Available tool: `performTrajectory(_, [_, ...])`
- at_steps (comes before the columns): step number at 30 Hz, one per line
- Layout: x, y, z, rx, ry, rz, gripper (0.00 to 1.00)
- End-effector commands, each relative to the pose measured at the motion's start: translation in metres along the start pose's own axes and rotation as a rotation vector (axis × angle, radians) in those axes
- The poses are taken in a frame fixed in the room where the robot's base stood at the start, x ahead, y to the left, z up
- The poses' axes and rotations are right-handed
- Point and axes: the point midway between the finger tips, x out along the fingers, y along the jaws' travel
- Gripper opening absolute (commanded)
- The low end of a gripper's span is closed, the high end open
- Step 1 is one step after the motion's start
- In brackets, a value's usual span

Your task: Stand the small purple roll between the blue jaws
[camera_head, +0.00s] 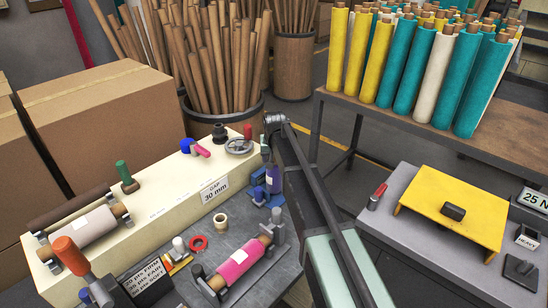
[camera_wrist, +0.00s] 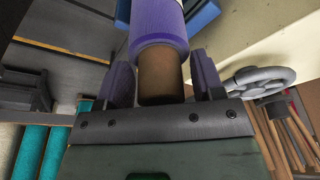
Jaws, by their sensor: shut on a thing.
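The small purple roll (camera_head: 273,182) stands upright at the right end of the cream machine, beside the blue jaws (camera_head: 259,194). In the wrist view the purple roll (camera_wrist: 158,24) shows its brown core end (camera_wrist: 160,76) between my two fingers. My gripper (camera_head: 266,155) is shut on this core from above; it also shows in the wrist view (camera_wrist: 162,80). A blue part (camera_wrist: 202,14) lies close beside the roll there. I cannot tell whether the roll's lower end touches the base or is fully between the jaws.
A pink roll (camera_head: 240,262) lies in a cradle on the grey bench, near a red ring (camera_head: 198,243) and a tan ring (camera_head: 220,220). A handwheel (camera_head: 239,146) stands on the cream machine (camera_head: 165,180).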

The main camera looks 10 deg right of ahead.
Motion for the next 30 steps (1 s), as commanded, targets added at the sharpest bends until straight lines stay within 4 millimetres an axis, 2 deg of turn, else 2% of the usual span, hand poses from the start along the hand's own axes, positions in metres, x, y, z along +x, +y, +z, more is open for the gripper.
performTrajectory(28, [0.009, 0.000, 0.002, 0.000, 0.000, 0.000, 0.29])
performTrajectory(29, [0.009, 0.000, 0.002, 0.000, 0.000, 0.000, 0.63])
performTrajectory(30, [0.008, 0.000, 0.002, 0.000, 0.000, 0.000, 0.69])
